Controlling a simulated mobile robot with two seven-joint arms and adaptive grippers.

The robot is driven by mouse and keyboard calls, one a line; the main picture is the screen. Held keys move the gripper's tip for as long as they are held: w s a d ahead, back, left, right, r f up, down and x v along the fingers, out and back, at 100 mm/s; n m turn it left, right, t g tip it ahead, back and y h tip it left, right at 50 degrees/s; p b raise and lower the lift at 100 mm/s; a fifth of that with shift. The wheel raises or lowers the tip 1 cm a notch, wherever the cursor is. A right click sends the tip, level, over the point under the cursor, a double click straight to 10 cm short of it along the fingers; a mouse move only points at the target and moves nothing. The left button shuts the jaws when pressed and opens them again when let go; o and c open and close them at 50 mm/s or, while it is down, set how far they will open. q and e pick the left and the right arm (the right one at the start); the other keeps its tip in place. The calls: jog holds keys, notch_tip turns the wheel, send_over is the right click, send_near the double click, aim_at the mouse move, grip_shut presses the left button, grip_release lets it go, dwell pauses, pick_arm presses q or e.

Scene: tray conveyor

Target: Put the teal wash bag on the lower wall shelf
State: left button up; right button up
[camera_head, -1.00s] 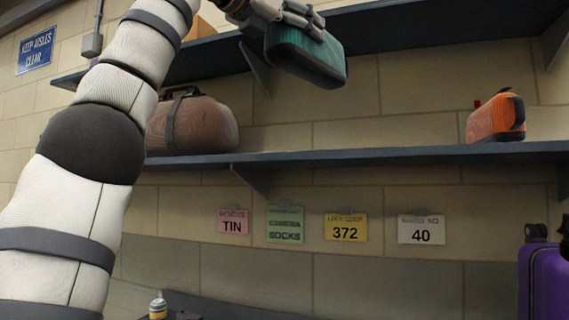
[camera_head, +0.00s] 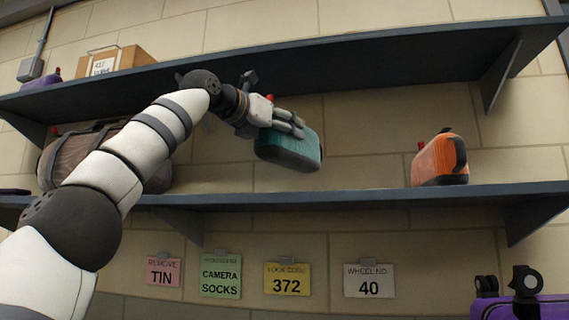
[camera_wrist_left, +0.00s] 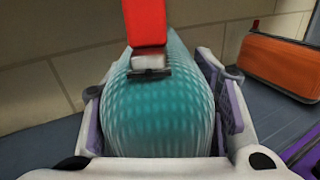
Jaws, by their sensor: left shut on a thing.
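The teal wash bag (camera_head: 290,150) is held in my left gripper (camera_head: 284,124), a little above the lower wall shelf (camera_head: 330,199) in the head view. The bag is tilted and looks apart from the shelf. In the left wrist view, the bag (camera_wrist_left: 170,115) sits between the two finger pads, with a red tab on top. My left gripper is shut on it. The stretch of lower shelf beneath the bag is bare. My right gripper is in neither view.
An orange bag (camera_head: 439,160) stands on the lower shelf to the right. A brown duffel bag (camera_head: 68,160) lies on it at the left, partly behind my arm. The upper shelf (camera_head: 400,55) overhangs, holding a cardboard box (camera_head: 125,58). A purple suitcase (camera_head: 515,307) stands lower right.

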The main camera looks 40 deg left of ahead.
aim_at(287, 166)
pick_arm(q)
jog(key=w+f, duration=0.1)
jog(key=f, duration=0.1)
jog(key=w+a+f, duration=0.1)
jog(key=w+f, duration=0.1)
jog(key=shift+s+a+f, duration=0.1)
jog(key=shift+s+f, duration=0.1)
jog(key=shift+f, duration=1.05)
jog(key=o, duration=1.7)
jog(key=shift+w+f, duration=0.1)
jog(key=shift+f, duration=0.05)
jog(key=shift+o, duration=0.2)
jog(key=s, duration=0.4)
jog(key=s+d, duration=0.1)
jog(key=s, duration=0.7)
jog(key=shift+d, duration=0.15)
